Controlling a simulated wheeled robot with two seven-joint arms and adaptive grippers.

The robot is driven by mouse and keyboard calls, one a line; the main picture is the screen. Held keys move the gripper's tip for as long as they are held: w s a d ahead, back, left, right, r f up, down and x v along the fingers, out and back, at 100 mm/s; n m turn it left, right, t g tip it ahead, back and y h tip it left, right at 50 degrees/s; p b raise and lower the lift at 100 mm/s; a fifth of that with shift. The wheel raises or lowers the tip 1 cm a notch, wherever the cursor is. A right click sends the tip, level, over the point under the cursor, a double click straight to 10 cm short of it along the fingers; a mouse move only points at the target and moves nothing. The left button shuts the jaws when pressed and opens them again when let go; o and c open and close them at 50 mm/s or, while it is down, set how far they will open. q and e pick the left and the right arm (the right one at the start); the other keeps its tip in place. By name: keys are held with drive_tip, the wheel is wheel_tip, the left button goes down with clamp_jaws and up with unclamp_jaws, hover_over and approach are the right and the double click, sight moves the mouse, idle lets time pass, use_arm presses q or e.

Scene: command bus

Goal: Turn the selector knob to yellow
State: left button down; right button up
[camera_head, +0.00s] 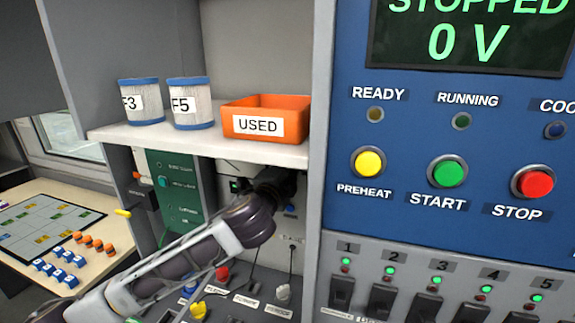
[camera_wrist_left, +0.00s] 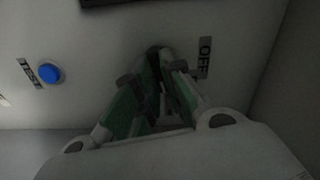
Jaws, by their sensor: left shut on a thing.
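In the left wrist view, a dark selector knob (camera_wrist_left: 155,53) sits on a grey panel, mostly covered by my fingers. My left gripper (camera_wrist_left: 160,72) is shut on it, its green-sided fingers coming together there. I cannot read the knob's pointer, and no yellow position mark shows. In the head view my left gripper (camera_head: 279,184) reaches into the recess under the shelf, where my arm hides the knob. My right gripper is not in view.
A blue button (camera_wrist_left: 50,74) marked TEST is left of the fingers. The shelf (camera_head: 215,143) above holds an orange USED bin (camera_head: 265,103) and two filter canisters. A blue panel (camera_head: 400,130) with lamps and buttons stands to the right, above several numbered switches. Connectors hang below my arm.

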use_arm(q)
drive_tip(key=shift+f, duration=0.1)
idle(0.3)
drive_tip(key=c, duration=1.5)
unclamp_jaws()
drive_tip(key=shift+v, duration=6)
